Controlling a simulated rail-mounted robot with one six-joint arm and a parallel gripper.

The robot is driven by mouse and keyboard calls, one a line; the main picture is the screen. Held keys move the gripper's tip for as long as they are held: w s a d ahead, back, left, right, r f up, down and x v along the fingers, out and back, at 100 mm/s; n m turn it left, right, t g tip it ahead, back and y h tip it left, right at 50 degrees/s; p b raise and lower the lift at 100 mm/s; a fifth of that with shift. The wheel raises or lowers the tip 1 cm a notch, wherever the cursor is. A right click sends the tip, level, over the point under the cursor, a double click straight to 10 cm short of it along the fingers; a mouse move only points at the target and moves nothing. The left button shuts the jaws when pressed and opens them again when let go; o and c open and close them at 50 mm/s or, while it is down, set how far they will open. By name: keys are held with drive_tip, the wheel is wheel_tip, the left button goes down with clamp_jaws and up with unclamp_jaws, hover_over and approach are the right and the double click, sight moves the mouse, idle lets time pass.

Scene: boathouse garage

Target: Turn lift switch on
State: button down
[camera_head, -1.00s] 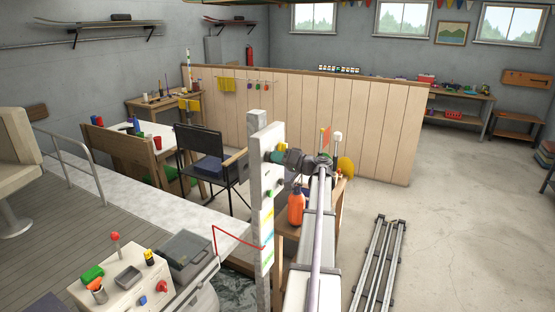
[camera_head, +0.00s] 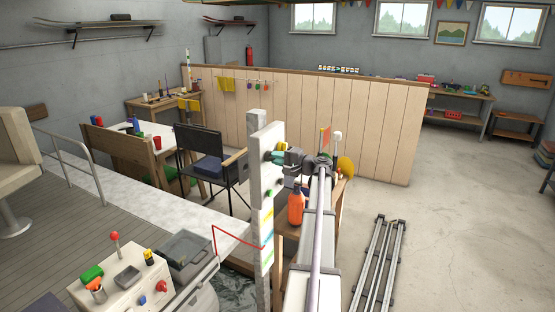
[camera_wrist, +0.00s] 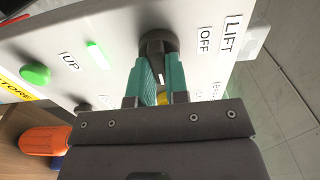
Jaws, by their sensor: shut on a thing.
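The lift switch is a dark round knob (camera_wrist: 157,44) on a white panel (camera_wrist: 110,25), which also shows in the head view (camera_head: 267,140). The knob has a white mark and sits near the printed words LIFT and OFF. My gripper (camera_wrist: 157,75) has its two teal fingers closed around the knob, one on each side. In the head view my gripper (camera_head: 275,157) is at the panel's right face. A lettering beyond the fingers is partly hidden, so I cannot read the other switch position. A green bar (camera_wrist: 97,57) glows on the panel.
A green button (camera_wrist: 35,75) marked UP is on the same panel. An orange bottle (camera_head: 296,207) stands on a small wooden table below my arm. Open concrete floor (camera_head: 460,220) lies to the right.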

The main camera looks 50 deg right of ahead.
idle(0.5)
drive_tip(key=c, duration=1.1)
unclamp_jaws()
drive_tip(key=s, duration=0.3)
drive_tip(key=s+d, duration=0.1)
drive_tip(key=s, duration=0.6)
drive_tip(key=shift+s+d, duration=0.3)
drive_tip(key=shift+s, duration=0.1)
drive_tip(key=shift+f, duration=0.1)
